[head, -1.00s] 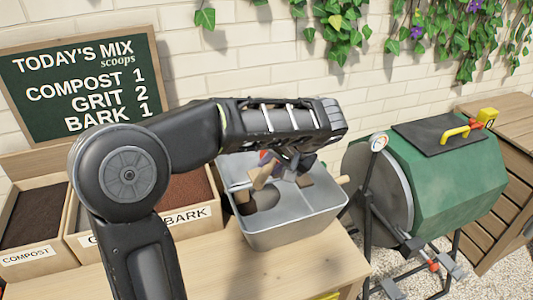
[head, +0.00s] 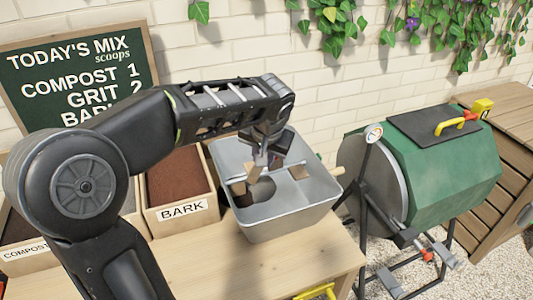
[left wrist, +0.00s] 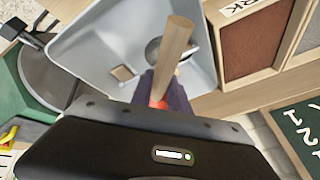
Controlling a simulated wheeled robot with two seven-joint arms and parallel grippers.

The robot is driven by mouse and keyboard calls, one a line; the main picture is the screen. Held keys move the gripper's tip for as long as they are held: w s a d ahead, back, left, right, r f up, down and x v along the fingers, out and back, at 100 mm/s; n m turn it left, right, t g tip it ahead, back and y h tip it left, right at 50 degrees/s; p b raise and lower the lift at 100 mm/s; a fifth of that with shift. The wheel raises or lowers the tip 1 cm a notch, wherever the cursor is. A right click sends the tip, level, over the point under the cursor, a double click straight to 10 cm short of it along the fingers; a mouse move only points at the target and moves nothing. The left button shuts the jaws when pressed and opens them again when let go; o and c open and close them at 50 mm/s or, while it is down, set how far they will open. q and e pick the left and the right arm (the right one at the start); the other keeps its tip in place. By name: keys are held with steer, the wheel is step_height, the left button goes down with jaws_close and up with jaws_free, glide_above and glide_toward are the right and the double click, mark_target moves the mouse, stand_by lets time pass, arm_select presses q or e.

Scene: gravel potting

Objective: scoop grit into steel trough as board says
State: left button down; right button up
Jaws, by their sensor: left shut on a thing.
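The steel trough (head: 290,222) stands on the wooden bench and also shows in the left wrist view (left wrist: 88,50). My left gripper (head: 265,158) is over the trough, shut on the scoop, whose wooden handle (left wrist: 174,55) shows in the left wrist view. A dark rounded patch (head: 262,190) lies below it inside the trough; I cannot tell whether it is material or the scoop's bowl. The board (head: 75,75) lists compost 1 and grit 2; its bark line is partly covered by my arm. The grit bin is mostly hidden behind my arm. My right gripper is not in view.
The bark bin (head: 180,212) stands left of the trough, and the compost bin (head: 28,252) is at the far left. A green drum (head: 440,165) on a dark stand is right of the bench. A brick wall rises behind.

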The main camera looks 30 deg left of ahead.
arm_select(q)
steer(key=shift+s+a+r+n+t+h+p, duration=0.1)
steer(key=shift+a+r+n+t+h+p, duration=0.2)
steer(key=shift+h, duration=0.3)
steer(key=shift+s+a+r+n+t+h+p, duration=0.15)
steer(key=shift+t+h+p, duration=0.25)
steer(key=shift+h, duration=0.2)
steer(key=shift+f+h+b, duration=0.3)
steer(key=shift+f+b, duration=0.05)
steer(key=shift+b, duration=0.1)
steer(key=shift+a+r+t+h, duration=0.1)
steer(key=shift+r+t+h, duration=0.05)
steer(key=shift+t+h, duration=0.2)
